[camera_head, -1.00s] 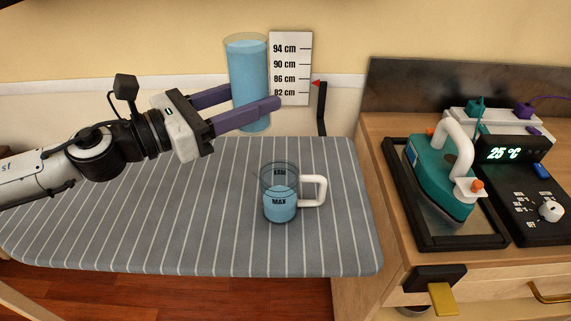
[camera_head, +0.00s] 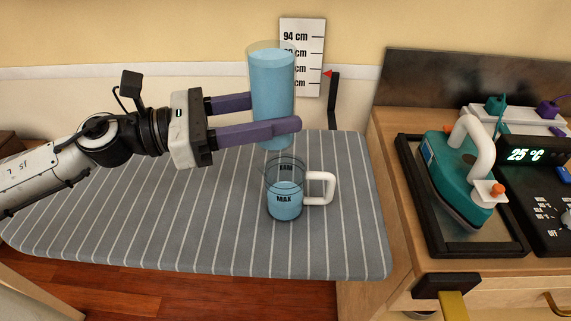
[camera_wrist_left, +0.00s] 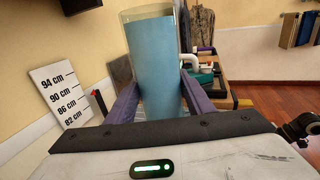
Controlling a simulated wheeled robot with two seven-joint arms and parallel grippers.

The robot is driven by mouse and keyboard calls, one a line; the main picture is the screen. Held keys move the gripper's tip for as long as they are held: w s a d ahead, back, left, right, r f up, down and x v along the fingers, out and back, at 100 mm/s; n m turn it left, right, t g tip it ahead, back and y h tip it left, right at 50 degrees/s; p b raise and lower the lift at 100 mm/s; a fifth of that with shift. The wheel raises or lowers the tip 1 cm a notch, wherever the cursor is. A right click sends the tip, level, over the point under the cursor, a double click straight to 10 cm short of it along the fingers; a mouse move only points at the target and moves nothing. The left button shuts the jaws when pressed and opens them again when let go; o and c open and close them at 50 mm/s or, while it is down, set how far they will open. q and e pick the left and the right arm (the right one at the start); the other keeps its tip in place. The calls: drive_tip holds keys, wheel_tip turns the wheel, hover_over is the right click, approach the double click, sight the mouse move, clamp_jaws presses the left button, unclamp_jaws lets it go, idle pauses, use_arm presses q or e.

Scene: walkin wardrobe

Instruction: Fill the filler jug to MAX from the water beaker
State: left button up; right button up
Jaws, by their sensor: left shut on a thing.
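The water beaker (camera_head: 272,85) is a tall clear cylinder nearly full of blue water. My left gripper (camera_head: 262,116) is shut on it and holds it upright, raised just behind and above the filler jug. In the left wrist view the beaker (camera_wrist_left: 158,65) stands between the two purple fingers. The filler jug (camera_head: 284,205) is a clear cup with a white handle on its right, upright on the striped ironing board (camera_head: 180,225). Blue water stands in it, its surface close to the MAX mark; the exact level is hard to tell. My right gripper is not in view.
A height scale (camera_head: 314,50) with a red pointer (camera_head: 328,74) is behind the board. On the wooden cabinet at right, a teal iron (camera_head: 452,170) rests in a black-framed tray, beside a control box (camera_head: 540,190) reading 25 °C. The board's left and front are clear.

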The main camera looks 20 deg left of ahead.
sight(267, 118)
use_arm(q)
drive_tip(key=shift+r, duration=0.1)
drive_tip(key=shift+w+a+r+m, duration=0.3)
drive_tip(key=shift+w+a+m, duration=0.25)
drive_tip(key=shift+m, duration=0.45)
drive_tip(key=shift+f, duration=0.35)
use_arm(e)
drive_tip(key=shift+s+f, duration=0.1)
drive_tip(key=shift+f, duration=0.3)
use_arm(q)
drive_tip(key=shift+w+a+f+m+y+b, duration=0.1)
drive_tip(key=shift+f+m+y+b, duration=0.2)
drive_tip(key=shift+b, duration=0.2)
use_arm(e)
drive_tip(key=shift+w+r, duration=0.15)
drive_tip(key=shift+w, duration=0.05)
use_arm(q)
drive_tip(key=shift+w+a+f+m+b, duration=0.1)
drive_tip(key=shift+f+m+b, duration=0.1)
drive_tip(key=shift+f+b, duration=0.2)
drive_tip(key=shift+w+a+f+m+b, duration=0.1)
drive_tip(key=shift+f+m+b, duration=0.1)
drive_tip(key=shift+f+b, duration=0.15)
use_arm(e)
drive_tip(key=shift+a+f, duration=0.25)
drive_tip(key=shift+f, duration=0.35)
